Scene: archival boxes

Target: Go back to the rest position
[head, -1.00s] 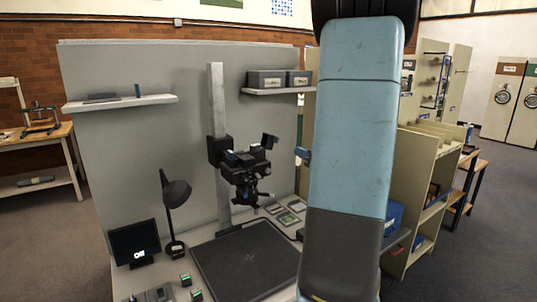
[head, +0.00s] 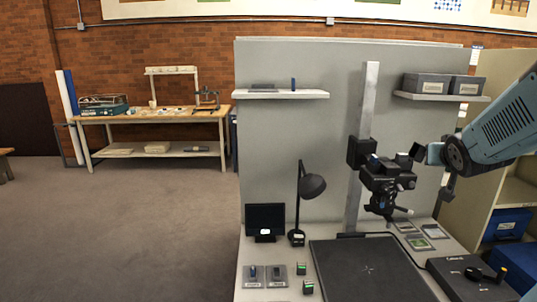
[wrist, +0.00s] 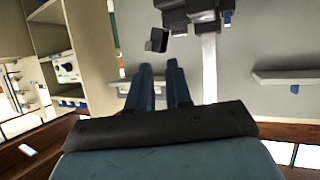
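In the wrist view my gripper (wrist: 161,68) shows two blue fingers with a narrow clear gap between them. Nothing is held there. The wrist view is upside down; the black camera (wrist: 190,15) of the copy stand is at its top, beyond the fingertips. In the head view my blue arm comes in from the right edge, right of the copy stand camera (head: 388,178). The fingers cannot be made out clearly in the head view. Whether the arm's end touches the camera cannot be told, but they look close in the picture.
The copy stand's column (head: 364,130) rises behind its dark baseboard (head: 368,270). A desk lamp (head: 312,186) and small monitor (head: 265,219) stand left. Grey boxes (head: 430,84) sit on the right shelf. Blue bins (head: 507,225) are at far right. Open floor (head: 160,220) lies left.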

